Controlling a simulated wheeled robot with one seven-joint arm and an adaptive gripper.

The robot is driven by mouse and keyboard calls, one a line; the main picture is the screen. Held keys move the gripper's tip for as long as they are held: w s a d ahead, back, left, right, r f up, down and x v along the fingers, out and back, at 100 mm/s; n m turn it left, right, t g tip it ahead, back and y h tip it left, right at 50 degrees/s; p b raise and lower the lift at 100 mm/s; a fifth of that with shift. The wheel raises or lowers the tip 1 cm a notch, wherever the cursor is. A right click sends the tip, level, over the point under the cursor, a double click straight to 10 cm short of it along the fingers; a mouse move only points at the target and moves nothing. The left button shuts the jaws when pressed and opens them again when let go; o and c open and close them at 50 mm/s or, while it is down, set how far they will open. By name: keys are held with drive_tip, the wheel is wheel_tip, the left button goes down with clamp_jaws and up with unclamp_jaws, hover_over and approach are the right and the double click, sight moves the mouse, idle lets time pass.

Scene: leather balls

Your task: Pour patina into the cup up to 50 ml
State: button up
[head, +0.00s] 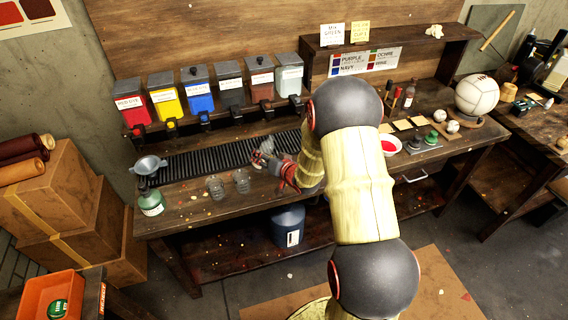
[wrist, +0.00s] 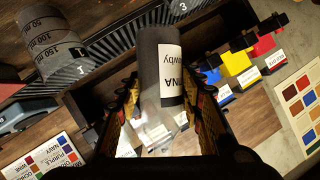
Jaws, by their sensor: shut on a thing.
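My gripper (head: 279,168) is over the front workbench, by the drip grate. In the wrist view its fingers (wrist: 166,110) are shut on a cylindrical vessel (wrist: 150,52). It is dark grey at one end, clear at the other, and carries a white label partly reading "INA", so I take it as the patina. In the head view the held vessel (head: 267,150) shows small and pale beside the fingers. A cup (wrist: 48,32) marked 50, 100 and 150 ml stands apart from it by the grate in the wrist view. Its fill level cannot be told.
Several colour dispensers (head: 199,92) line the back above the black grate (head: 215,152). Two clear glasses (head: 216,188) (head: 242,181) stand on the bench front. A red-filled bowl (head: 390,145) is right of my arm.

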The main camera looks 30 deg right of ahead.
drive_tip(key=shift+a+f+n+h+b, duration=0.15)
drive_tip(key=shift+a+n+h+b, duration=0.15)
drive_tip(key=shift+n+b, duration=0.55)
wheel_tip(320, 180, down, 3)
drive_tip(key=h+b, duration=0.1)
drive_tip(key=b, duration=0.4)
drive_tip(key=shift+w+a+n, duration=0.1)
drive_tip(key=shift+n, duration=0.25)
drive_tip(key=shift+f+n+g+b, duration=0.15)
drive_tip(key=shift+n+g+b, duration=0.15)
drive_tip(key=shift+b, duration=0.8)
drive_tip(key=shift+a+n+h+b, duration=0.1)
drive_tip(key=shift+n+h+b, duration=0.2)
drive_tip(key=shift+h+b, duration=0.35)
drive_tip(key=shift+b, duration=0.35)
